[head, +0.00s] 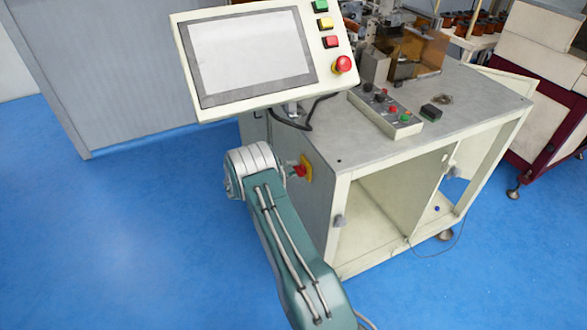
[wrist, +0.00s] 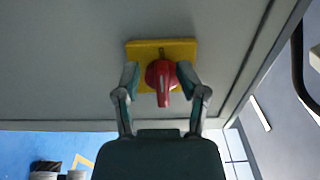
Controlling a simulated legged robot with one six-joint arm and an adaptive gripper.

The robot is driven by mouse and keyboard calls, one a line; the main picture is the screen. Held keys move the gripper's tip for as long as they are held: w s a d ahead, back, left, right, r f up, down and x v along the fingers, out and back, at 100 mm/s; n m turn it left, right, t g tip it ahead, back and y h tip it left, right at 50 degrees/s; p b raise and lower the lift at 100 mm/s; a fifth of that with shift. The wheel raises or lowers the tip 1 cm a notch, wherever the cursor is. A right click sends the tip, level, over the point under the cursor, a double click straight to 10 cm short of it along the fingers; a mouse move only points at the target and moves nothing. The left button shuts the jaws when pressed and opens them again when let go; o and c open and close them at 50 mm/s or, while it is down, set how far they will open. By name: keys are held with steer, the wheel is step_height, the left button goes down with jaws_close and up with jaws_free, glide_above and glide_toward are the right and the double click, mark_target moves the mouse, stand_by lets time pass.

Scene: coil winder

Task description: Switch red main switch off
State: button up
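The red main switch (wrist: 161,77) is a round red knob with a handle on a yellow plate (wrist: 184,48), mounted on the grey cabinet side. In the wrist view its handle points down the picture. It also shows in the head view as a small red knob (head: 299,171), just right of my arm's end. My gripper (wrist: 158,74) has one finger on each side of the knob. The fingers are apart, with the left fingertip seemingly clear of the knob and the right one very close to it. In the head view my wrist hides most of the gripper.
A control panel (head: 250,52) with a screen, buttons and a red emergency stop (head: 342,64) hangs above my arm. A button box (head: 386,112) lies on the machine table (head: 340,135). Blue floor (head: 150,240) is open at the left.

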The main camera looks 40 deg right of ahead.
steer(key=v, duration=1.1)
steer(key=shift+a, duration=0.3)
